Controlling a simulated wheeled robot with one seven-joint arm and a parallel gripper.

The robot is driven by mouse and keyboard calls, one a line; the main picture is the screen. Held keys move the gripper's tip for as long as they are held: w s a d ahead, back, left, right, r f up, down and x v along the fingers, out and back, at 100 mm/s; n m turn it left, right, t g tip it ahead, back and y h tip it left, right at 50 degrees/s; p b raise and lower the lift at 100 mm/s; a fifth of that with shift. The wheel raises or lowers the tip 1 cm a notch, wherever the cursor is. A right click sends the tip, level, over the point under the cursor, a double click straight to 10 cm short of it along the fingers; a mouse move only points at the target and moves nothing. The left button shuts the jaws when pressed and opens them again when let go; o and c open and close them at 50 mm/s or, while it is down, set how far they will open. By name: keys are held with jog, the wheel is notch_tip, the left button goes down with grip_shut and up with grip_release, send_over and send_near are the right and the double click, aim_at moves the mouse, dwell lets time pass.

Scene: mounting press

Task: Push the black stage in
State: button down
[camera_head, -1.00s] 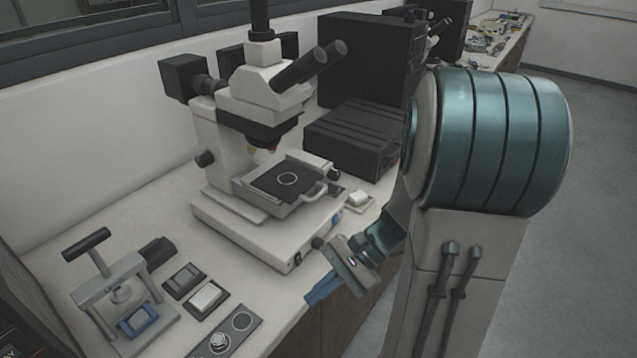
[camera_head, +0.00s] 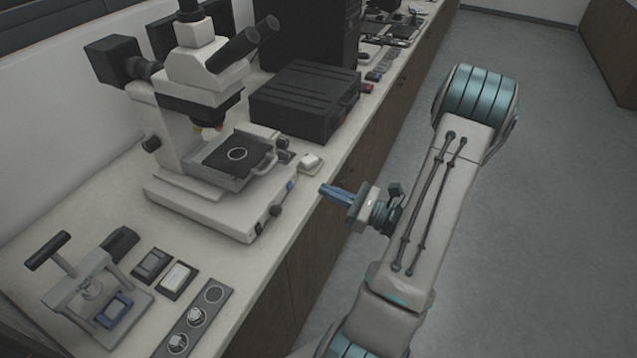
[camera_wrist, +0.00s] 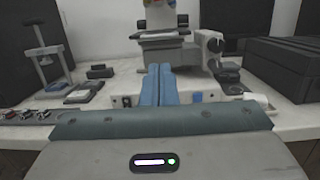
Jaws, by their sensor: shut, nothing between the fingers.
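The black stage (camera_head: 225,154) is a dark plate with a pale ring, on a grey carrier with a handle (camera_head: 266,161) at its right front. It sits on the white microscope (camera_head: 190,95) below the objectives. In the wrist view the stage (camera_wrist: 165,41) shows edge-on, above and beyond my fingers. My gripper (camera_head: 325,189) has blue fingers, shut together and empty. It points at the microscope from the right, just off the bench's front edge and apart from the stage. In the wrist view my gripper (camera_wrist: 158,70) reaches forward below the stage.
A hand press (camera_head: 95,290) stands at the bench's near left, beside small dark trays (camera_head: 152,264) and a strip with round wells (camera_head: 196,318). A black box (camera_head: 305,98) stands right of the microscope. A small white item (camera_head: 310,161) lies near the bench edge. The floor at right is clear.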

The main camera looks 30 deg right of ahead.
aim_at(270, 167)
jog(key=p+x, duration=0.3)
jog(key=x, duration=0.8)
jog(key=shift+a+r+p, duration=0.15)
jog(key=shift+p, duration=0.15)
jog(key=shift+w+a, duration=0.25)
jog(key=shift+w, duration=0.2)
jog(key=x, duration=0.4)
jog(key=shift+w+f, duration=0.1)
jog(key=shift+f, duration=0.35)
